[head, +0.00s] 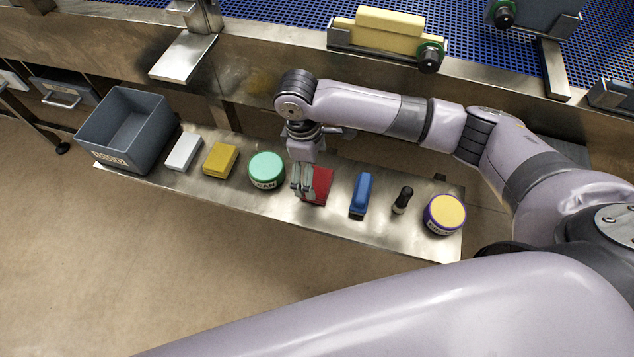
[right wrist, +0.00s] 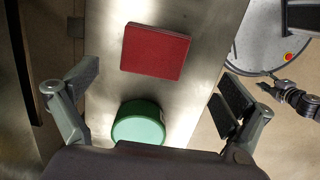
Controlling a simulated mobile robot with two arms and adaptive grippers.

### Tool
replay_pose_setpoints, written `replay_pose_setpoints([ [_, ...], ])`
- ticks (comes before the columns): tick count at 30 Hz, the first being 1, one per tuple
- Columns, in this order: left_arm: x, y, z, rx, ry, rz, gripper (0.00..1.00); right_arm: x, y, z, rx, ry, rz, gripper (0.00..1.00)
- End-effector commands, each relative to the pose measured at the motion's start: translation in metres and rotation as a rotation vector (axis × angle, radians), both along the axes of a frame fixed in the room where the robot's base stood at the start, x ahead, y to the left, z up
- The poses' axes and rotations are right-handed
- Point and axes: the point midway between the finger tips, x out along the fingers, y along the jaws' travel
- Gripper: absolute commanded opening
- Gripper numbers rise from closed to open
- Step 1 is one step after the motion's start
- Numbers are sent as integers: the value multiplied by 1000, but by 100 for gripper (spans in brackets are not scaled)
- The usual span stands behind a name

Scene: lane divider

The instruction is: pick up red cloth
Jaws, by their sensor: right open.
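The red cloth (head: 321,184) lies flat, a folded square, on the metal shelf between a green round tin and a blue item. In the right wrist view the red cloth (right wrist: 155,52) is fully visible at the upper middle. My right gripper (head: 302,188) is above the shelf at the cloth's left side and hides part of it in the head view. In the right wrist view its fingers (right wrist: 158,88) are spread wide with nothing between them at the tips; the cloth lies beyond them. Contact with the cloth does not show.
On the shelf (head: 290,212) stand a grey bin (head: 128,132), a white block (head: 184,151), a yellow block (head: 220,159), the green tin (head: 266,168), the blue item (head: 361,192), a small dark bottle (head: 402,200) and a yellow-topped purple tin (head: 444,213). A blue-mesh conveyor (head: 270,12) runs behind.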

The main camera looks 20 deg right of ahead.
Motion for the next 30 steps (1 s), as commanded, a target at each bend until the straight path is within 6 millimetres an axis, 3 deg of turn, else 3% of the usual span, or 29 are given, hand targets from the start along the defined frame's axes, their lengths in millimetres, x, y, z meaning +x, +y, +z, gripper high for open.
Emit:
replay_pose_setpoints([
  [3,19,-2,1,-3,-29,-1,40,-1,-1,-7,-1,1,0,98],
  [6,26,-2,1,-5,-40,-1,40,0,-2,-16,-2,1,0,98],
  [15,14,-1,-2,-3,-22,-1,40,2,-8,-55,-2,0,1,98],
  [23,9,-1,-2,-2,-13,0,40,2,-8,-58,0,-1,2,98],
  [30,9,-1,-2,-2,-14,0,40,2,-8,-58,0,-1,2,84],
])
